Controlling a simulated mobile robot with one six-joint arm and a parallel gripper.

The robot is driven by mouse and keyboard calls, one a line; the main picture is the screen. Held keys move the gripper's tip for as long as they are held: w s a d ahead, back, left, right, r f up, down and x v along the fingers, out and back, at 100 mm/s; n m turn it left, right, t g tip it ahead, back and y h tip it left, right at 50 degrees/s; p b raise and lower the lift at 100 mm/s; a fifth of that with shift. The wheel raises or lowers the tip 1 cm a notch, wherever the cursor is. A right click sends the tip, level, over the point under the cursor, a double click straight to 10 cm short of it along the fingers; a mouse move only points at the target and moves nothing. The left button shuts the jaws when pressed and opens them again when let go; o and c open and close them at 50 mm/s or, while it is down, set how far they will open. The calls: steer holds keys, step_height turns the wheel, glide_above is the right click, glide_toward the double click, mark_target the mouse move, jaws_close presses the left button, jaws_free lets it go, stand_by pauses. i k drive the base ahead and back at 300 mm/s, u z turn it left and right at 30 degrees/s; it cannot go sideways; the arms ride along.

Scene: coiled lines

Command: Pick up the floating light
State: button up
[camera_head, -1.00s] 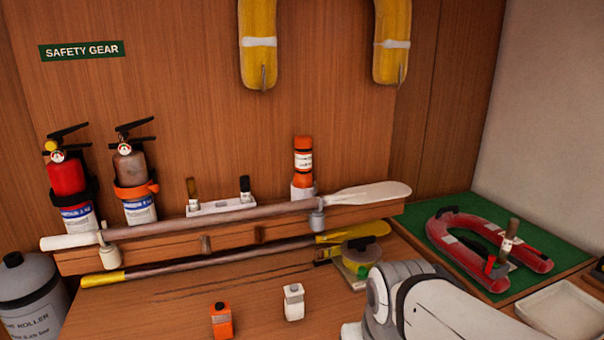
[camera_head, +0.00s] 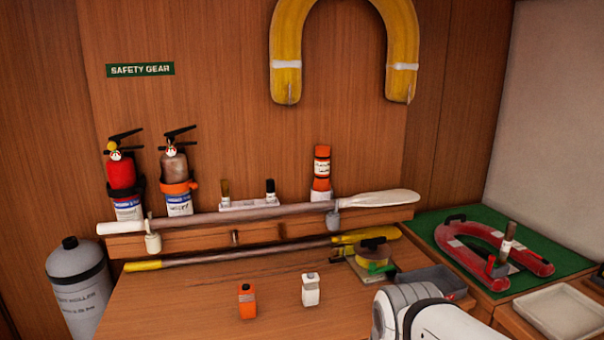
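No thing in view is clearly marked as the floating light. An orange cylinder (camera_head: 322,168) with a white label stands upright in a white holder on the wall shelf, right of centre. A small stick-like item (camera_head: 506,242) with a white band and dark top stands by the red horseshoe buoy (camera_head: 480,246) on the green mat at the right. A small orange box (camera_head: 247,302) and a small white box (camera_head: 310,290) stand on the wooden bench. White links of my arm show at the lower right. My gripper is out of view.
A white paddle (camera_head: 380,200) lies along the shelf front, and a yellow one (camera_head: 145,265) lies below. Two fire extinguishers (camera_head: 121,173) (camera_head: 174,168) stand at left. A grey tank (camera_head: 78,285) is at lower left. An empty pale tray (camera_head: 560,310) sits right.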

mark_target(322, 183)
steer(key=u, duration=0.05)
steer(key=i, duration=0.9)
steer(key=z, duration=0.1)
